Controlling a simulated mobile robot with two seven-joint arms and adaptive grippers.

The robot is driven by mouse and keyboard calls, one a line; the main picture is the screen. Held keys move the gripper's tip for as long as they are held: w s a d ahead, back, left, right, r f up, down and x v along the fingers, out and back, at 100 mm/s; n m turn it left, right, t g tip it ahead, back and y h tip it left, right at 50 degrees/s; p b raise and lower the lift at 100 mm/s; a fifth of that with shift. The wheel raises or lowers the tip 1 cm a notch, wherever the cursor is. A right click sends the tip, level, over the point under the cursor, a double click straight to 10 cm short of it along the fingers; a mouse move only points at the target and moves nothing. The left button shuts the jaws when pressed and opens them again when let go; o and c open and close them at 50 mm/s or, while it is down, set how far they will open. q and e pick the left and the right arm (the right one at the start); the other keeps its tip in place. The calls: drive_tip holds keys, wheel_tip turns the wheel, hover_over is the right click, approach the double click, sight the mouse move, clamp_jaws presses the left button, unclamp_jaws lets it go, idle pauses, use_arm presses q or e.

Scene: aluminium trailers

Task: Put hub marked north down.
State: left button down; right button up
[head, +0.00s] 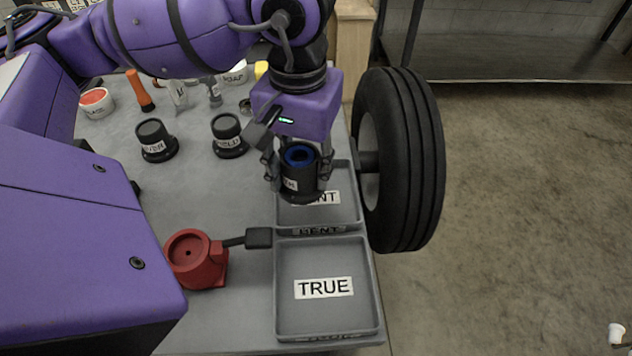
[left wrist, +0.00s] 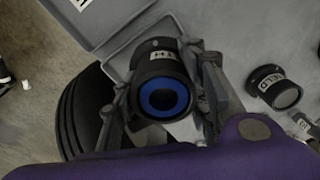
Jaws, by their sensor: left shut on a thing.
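My left gripper (head: 298,165) is shut on a black flanged hub (head: 302,188) with a blue ring in its top. The hub is upright; its white label is partly hidden, so I cannot read the full word. It also shows between the fingers (left wrist: 163,90) in the left wrist view. The hub is over the left part of the grey tray whose label ends in "ENT" (head: 350,212); I cannot tell whether its base touches the tray floor. The grey tray marked TRUE (head: 325,265) lies in front of it, empty. My right gripper is not in view.
A large black tyre (head: 412,160) stands close to the right of the far tray. A red fixture with a dark lever (head: 197,262) is left of the TRUE tray. Two more black hubs (head: 155,140) (head: 228,135) stand behind on the grey table (head: 200,195).

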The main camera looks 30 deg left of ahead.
sight(316, 172)
use_arm(q)
drive_tip(key=w+f, duration=0.1)
drive_tip(key=f, duration=0.1)
drive_tip(key=w+f, duration=0.2)
drive_tip(key=shift+w+d, duration=0.1)
drive_tip(key=shift+d, duration=0.1)
drive_tip(key=shift+w+f, duration=0.15)
drive_tip(key=shift+f, duration=0.75)
drive_tip(key=shift+w+f, duration=0.1)
drive_tip(key=shift+f, duration=0.8)
drive_tip(key=shift+f, duration=0.1)
drive_tip(key=c, duration=1)
unclamp_jaws()
drive_tip(key=shift+c, duration=0.2)
wheel_tip(316, 172, up, 12)
drive_tip(key=shift+r, duration=0.15)
drive_tip(key=shift+d, duration=0.1)
